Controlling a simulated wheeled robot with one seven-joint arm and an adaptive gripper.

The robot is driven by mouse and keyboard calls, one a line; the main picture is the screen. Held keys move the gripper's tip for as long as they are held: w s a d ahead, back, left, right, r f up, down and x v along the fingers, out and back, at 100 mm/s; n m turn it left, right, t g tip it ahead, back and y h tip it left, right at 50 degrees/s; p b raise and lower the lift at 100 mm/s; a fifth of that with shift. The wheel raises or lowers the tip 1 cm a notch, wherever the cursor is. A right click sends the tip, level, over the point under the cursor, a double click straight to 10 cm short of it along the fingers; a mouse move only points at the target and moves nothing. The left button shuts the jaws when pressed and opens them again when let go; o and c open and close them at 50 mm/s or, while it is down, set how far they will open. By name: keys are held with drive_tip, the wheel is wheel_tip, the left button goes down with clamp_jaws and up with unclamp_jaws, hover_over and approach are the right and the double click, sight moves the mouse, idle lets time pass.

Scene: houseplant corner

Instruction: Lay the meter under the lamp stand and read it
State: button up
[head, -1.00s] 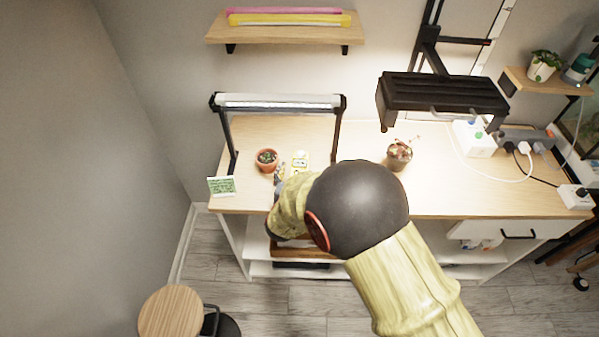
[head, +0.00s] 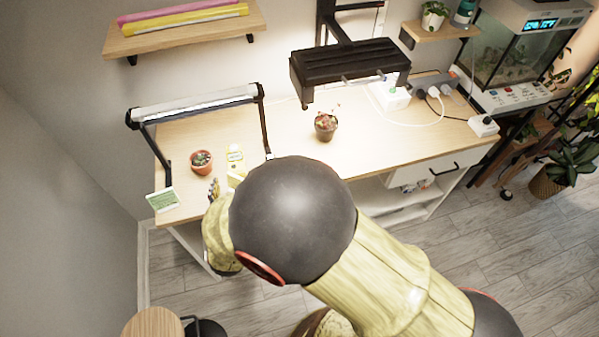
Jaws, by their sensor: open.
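A small yellow and white device (head: 235,158), which looks like the meter, lies on the wooden desk (head: 290,135). It lies near the lamp stand (head: 195,104), a pale tube on black legs. I cannot read its face. My gripper (head: 213,189) is mostly hidden by my arm. Only a bit of its dark fingers shows at the desk's front left, just in front of a small potted plant (head: 202,168). The gripper is open, and it looks apart from the device, to its lower left.
A green and white card (head: 163,200) stands at the desk's front left corner. A black lamp (head: 348,68) hangs near a second potted plant (head: 326,133). Power strips and cables lie at the right, by an aquarium (head: 515,50). A round stool (head: 153,323) stands below.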

drive_tip(key=w+d+r+g+y, duration=0.1)
drive_tip(key=w+d+r, duration=0.1)
drive_tip(key=r, duration=0.4)
drive_tip(key=w+d+r+g+y, duration=0.2)
drive_tip(key=r, duration=0.5)
drive_tip(key=s+d+r+g, duration=0.2)
drive_tip(key=s+d+r, duration=0.3)
drive_tip(key=d+r, duration=0.55)
drive_tip(key=s+d+m+g+h, duration=0.1)
drive_tip(key=s+d+g+h, duration=0.2)
drive_tip(key=s+d, duration=1.5)
drive_tip(key=d+h, duration=0.1)
drive_tip(key=d, duration=0.2)
drive_tip(key=shift+s+d+r, duration=0.15)
drive_tip(key=shift+s+r, duration=0.05)
drive_tip(key=shift+r, duration=0.15)
